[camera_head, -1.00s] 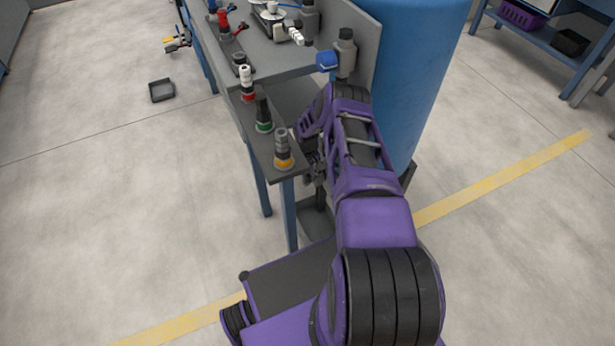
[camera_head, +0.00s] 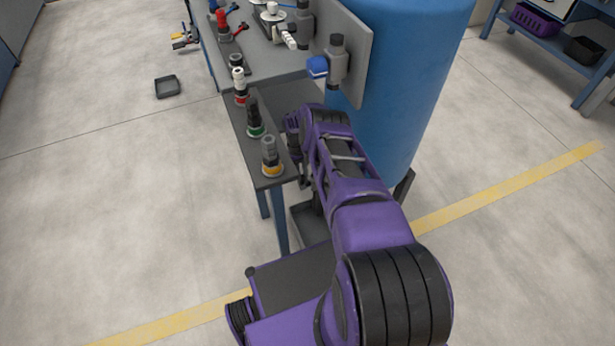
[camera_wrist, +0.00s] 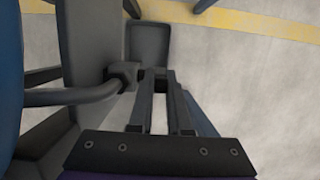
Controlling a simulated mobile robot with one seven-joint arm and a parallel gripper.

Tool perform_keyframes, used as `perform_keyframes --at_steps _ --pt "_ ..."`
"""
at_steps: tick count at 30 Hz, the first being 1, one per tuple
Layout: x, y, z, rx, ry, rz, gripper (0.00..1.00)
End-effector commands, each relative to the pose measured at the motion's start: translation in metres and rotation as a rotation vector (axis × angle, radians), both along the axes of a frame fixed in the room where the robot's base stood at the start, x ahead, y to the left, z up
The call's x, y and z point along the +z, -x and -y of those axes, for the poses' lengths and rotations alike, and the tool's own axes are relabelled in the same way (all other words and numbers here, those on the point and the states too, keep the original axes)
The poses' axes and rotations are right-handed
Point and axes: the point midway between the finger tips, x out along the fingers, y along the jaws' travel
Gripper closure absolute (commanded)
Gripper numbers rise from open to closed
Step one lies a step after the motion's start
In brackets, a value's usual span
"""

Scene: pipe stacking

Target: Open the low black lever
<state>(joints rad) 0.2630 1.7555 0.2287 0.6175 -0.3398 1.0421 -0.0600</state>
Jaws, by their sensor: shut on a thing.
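In the wrist view, the two dark fingers of my gripper (camera_wrist: 160,80) reach away from me with a narrow gap between them. Their tips are closed around a small dark piece that looks like the low black lever (camera_wrist: 158,72); little of it shows. It is beside a dark valve body (camera_wrist: 124,73), which joins a grey pipe (camera_wrist: 70,96) running in from the left. In the head view, my purple arm reaches down beside the blue tank, and my fingertips and the lever are hidden behind the arm and shelf.
A large blue tank (camera_head: 410,80) stands right of my arm. A narrow grey shelf (camera_head: 262,178) with several fittings lies to its left. A blue-handled valve (camera_head: 318,67) is mounted above. A grey tray (camera_wrist: 148,45) sits low beyond my fingertips. The floor at left is mostly open.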

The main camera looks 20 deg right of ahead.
Motion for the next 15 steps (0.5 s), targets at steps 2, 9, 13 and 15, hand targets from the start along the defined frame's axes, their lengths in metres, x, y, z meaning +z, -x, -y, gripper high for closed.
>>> perform_keyframes --at_steps 2,9,13,15 --pt "0.0019 -0.0039 -0.0014 0.0 0.003 0.004 1.0" --pt "0.0031 -0.0039 -0.0056 0.001 0.002 -0.005 1.0" --pt "0.0034 -0.0036 -0.0058 0.001 0.002 -0.007 1.0" --pt "0.0035 -0.0035 -0.0058 0.001 0.002 -0.008 1.0"
